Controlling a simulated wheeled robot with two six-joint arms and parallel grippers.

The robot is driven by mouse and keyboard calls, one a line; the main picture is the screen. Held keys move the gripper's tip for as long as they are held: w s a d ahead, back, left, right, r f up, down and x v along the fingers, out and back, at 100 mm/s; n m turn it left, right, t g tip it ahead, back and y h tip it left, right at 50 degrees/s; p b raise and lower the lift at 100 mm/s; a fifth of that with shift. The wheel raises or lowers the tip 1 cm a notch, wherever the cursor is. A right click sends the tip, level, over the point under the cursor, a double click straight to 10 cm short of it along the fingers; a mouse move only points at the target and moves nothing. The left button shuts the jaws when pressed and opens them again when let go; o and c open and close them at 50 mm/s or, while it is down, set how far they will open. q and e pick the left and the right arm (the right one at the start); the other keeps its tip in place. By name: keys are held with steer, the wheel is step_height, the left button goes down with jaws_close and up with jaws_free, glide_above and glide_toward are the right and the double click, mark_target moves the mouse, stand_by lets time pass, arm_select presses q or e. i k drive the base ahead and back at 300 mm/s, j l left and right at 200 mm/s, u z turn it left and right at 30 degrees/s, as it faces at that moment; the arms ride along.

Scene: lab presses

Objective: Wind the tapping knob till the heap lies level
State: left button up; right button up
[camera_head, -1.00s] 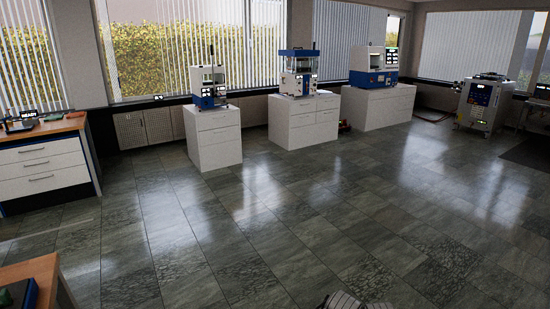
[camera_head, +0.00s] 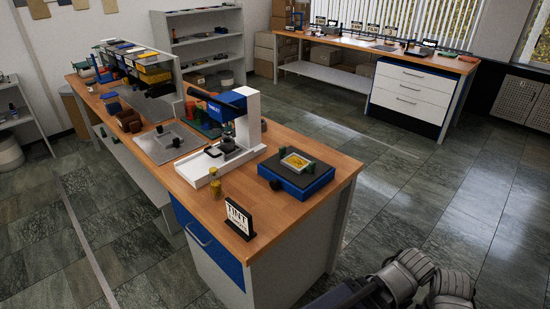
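A low blue box with a dark top (camera_head: 296,177) sits at the near right end of the wooden bench. A yellow-rimmed tray (camera_head: 296,162) with pale contents lies on it, between green pieces. Whether the contents are heaped or level is too small to tell. A dark round knob (camera_head: 276,184) shows at the box's left front corner. Grey and dark parts of my own arm show at the bottom right, below and apart from the bench. I cannot see the fingers of either gripper.
A blue-and-white press (camera_head: 240,118) stands left of the box. Bins and a metal plate (camera_head: 168,141) fill the bench further left. Floor right of the bench is clear.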

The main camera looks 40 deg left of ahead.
mark_target(274, 184)
steer(key=i+l+u, duration=0.1)
steer(key=u, duration=0.35)
steer(key=i+l+u, duration=0.2)
steer(key=u, duration=0.25)
steer(key=i+l+u, duration=0.25)
steer(key=u, duration=0.2)
steer(key=i+l+u, duration=0.1)
steer(key=l+u, duration=0.2)
steer(key=u, duration=0.15)
steer(key=i+l+u, duration=0.25)
steer(key=l, duration=0.15)
steer(key=l+u, duration=0.2)
steer(key=l, duration=0.15)
